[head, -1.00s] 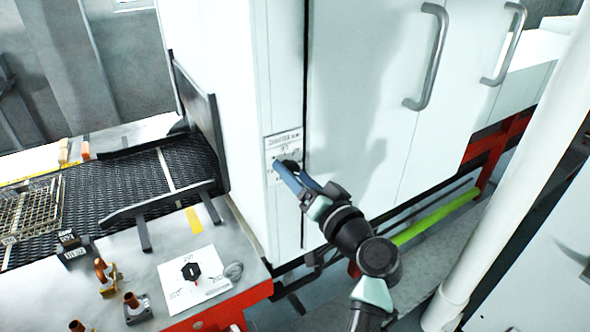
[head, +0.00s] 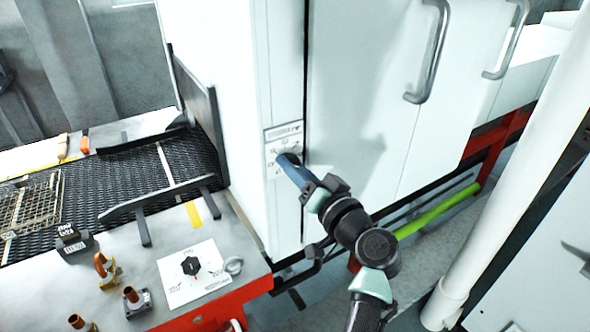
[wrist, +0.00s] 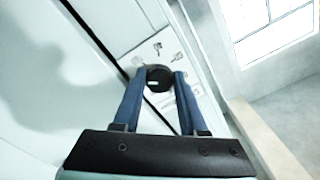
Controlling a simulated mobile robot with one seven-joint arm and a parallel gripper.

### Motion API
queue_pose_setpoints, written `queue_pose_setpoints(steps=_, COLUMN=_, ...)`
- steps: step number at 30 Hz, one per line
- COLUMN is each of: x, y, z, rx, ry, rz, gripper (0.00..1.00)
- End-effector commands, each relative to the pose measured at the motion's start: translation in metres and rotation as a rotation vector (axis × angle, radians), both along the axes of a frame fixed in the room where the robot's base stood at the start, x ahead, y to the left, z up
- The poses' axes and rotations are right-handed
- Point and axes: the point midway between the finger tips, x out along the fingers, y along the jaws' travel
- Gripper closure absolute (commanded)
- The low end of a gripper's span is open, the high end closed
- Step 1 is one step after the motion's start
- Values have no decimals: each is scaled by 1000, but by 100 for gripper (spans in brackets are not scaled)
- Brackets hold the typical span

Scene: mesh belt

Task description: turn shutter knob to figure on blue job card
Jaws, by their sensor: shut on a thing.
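The shutter knob (wrist: 158,78) is a round black knob with a pale mark, on a white label plate (head: 284,135) fixed to the front of the white cabinet. My gripper (head: 290,164) is at the plate, its blue fingers shut on this knob. In the wrist view my gripper (wrist: 158,84) has one finger on each side of the knob. Small symbols show on the plate around it; the figures are too small to read. No blue job card can be made out in these frames.
A second black knob (head: 190,265) sits on a white plate on the bench at the lower left. Copper fittings (head: 104,268) stand beside it. A wire basket (head: 30,205) lies on the mesh belt (head: 110,190). Long door handles (head: 428,50) jut from the cabinet right of my arm.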

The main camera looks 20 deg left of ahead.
Motion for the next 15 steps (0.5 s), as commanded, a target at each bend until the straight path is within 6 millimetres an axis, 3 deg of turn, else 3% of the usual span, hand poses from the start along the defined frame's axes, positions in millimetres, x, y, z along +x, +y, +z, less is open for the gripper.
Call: queue_pose_setpoints(steps=15, x=1, y=-1, z=-7, rx=-164, ry=-216, rz=-1, gripper=100)
